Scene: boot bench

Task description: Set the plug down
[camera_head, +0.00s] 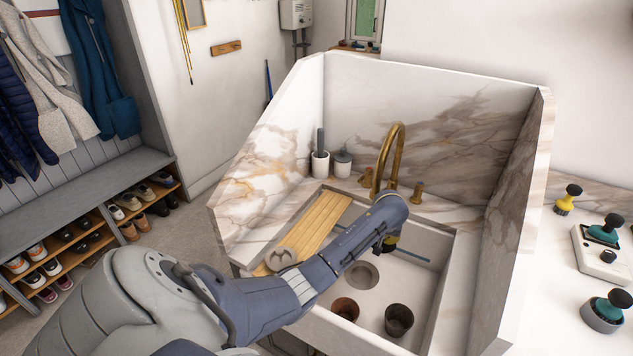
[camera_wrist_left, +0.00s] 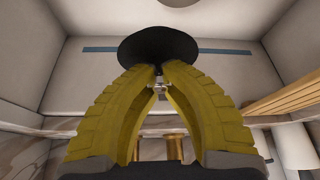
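My left gripper (camera_head: 390,243) reaches over the sink basin (camera_head: 436,278) from the left, pointing down. In the left wrist view, its yellow fingers (camera_wrist_left: 160,78) close together at the tips on a small metal fitting of the black round plug (camera_wrist_left: 158,46). The plug's dark disc is beyond the fingertips; I cannot tell whether it touches the sink floor. In the head view the plug is hidden behind the wrist and fingers. The round drain (camera_head: 361,274) lies in the sink floor, left of and below the gripper in the picture. My right gripper is not in view.
A brown cup (camera_head: 345,309) and a dark grey cup (camera_head: 398,320) stand in the sink's near part. A slatted wooden board (camera_head: 318,222) lies across its left side. A brass tap (camera_head: 390,150) rises behind. Brushes and a pale block (camera_head: 603,255) are on the right counter.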

